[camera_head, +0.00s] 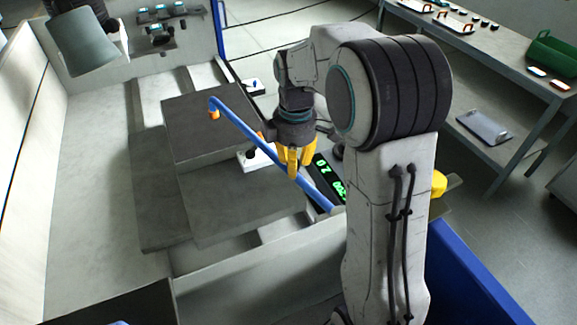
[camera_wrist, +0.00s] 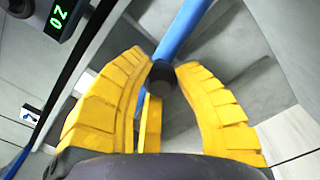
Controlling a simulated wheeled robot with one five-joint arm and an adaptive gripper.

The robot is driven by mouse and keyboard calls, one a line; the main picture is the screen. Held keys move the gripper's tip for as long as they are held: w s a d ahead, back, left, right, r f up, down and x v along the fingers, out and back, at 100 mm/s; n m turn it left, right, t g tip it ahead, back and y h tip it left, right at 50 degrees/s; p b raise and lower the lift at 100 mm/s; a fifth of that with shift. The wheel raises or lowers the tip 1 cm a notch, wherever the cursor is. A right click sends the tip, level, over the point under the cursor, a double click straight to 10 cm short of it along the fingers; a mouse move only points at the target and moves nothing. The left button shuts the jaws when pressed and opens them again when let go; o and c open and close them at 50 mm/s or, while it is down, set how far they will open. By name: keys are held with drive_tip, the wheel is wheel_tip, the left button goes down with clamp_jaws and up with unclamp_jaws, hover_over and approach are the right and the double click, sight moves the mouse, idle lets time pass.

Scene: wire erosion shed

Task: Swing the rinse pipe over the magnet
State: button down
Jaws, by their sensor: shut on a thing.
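The rinse pipe (camera_head: 240,127) is a blue tube running from lower right to upper left in the head view. Its bent end carries an orange nozzle (camera_head: 214,114), which appears above the upper dark grey block (camera_head: 200,145). My gripper (camera_head: 294,172) is at the pipe's middle, its yellow fingers pointing down. In the wrist view my gripper (camera_wrist: 166,72) is shut on a dark round knob (camera_wrist: 162,76) beside the blue pipe (camera_wrist: 183,28). The fingers hide the knob in the head view. I cannot tell for sure which part is the magnet; the grey blocks are stacked slabs.
A green-digit display (camera_head: 326,180) sits right of my gripper. A small white block with a black knob (camera_head: 251,157) is behind the pipe. A dark lamp-like head (camera_head: 83,45) hangs at upper left. A shelved bench (camera_head: 490,50) stands at right. Pale tank floor lies open at left.

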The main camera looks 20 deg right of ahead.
drive_tip(key=shift+s, duration=0.1)
drive_tip(key=c, duration=0.9)
unclamp_jaws()
drive_tip(key=shift+d, duration=0.15)
drive_tip(key=shift+r, duration=0.1)
wheel_tip(320, 180, up, 12)
idle(0.3)
